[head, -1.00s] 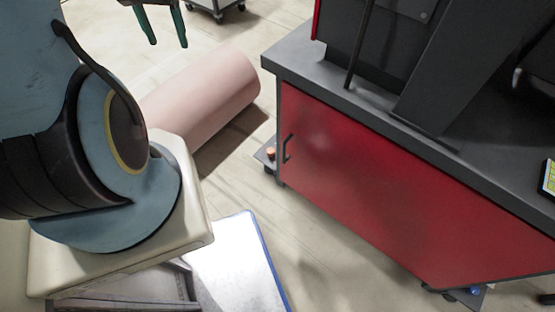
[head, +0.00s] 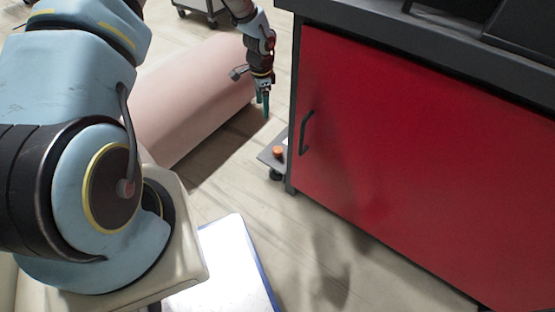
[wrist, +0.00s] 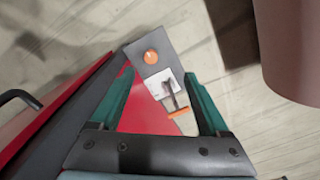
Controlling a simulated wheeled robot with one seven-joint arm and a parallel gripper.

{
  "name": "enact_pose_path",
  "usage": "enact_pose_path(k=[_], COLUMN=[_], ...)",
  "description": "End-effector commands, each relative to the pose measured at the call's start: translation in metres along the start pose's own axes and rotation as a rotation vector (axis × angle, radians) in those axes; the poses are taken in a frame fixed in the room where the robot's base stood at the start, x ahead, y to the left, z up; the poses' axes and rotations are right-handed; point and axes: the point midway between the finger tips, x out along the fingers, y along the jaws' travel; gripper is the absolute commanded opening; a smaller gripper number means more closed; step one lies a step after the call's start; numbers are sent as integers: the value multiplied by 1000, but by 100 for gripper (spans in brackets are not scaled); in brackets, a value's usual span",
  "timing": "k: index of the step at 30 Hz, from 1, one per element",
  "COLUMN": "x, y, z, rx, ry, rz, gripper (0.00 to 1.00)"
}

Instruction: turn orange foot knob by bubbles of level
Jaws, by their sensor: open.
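An orange foot knob (head: 278,151) sits on a small grey plate (head: 266,158) low at the left corner of the red cabinet. In the wrist view the round orange knob (wrist: 151,57) is on the grey plate, just beyond my fingertips. Below it is a white piece with a dark bar and an orange end (wrist: 180,112). My gripper (head: 266,106) has green fingers pointing down, above the knob and slightly left. In the wrist view my gripper (wrist: 158,80) is open, its fingers either side of the plate and apart from the knob. No level bubbles can be made out.
The red cabinet (head: 400,150) with a dark handle (head: 306,132) stands close right of my gripper. A large pink cylinder (head: 190,100) lies on the floor to the left. A white panel with a blue edge (head: 225,265) is in front. Floor between is clear.

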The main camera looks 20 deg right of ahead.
Motion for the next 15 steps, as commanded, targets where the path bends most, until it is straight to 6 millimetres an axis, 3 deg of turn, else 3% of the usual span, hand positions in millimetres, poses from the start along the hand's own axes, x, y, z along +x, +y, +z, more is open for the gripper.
enact_pose_path(k=[1, 6, 15], x=[39, 95, 129], y=[5, 14, 21], z=[-11, -37, -49], rx=[41, 144, 198], ry=[2, 10, 13], rz=[6, 12, 14], gripper=[79, 79, 79])
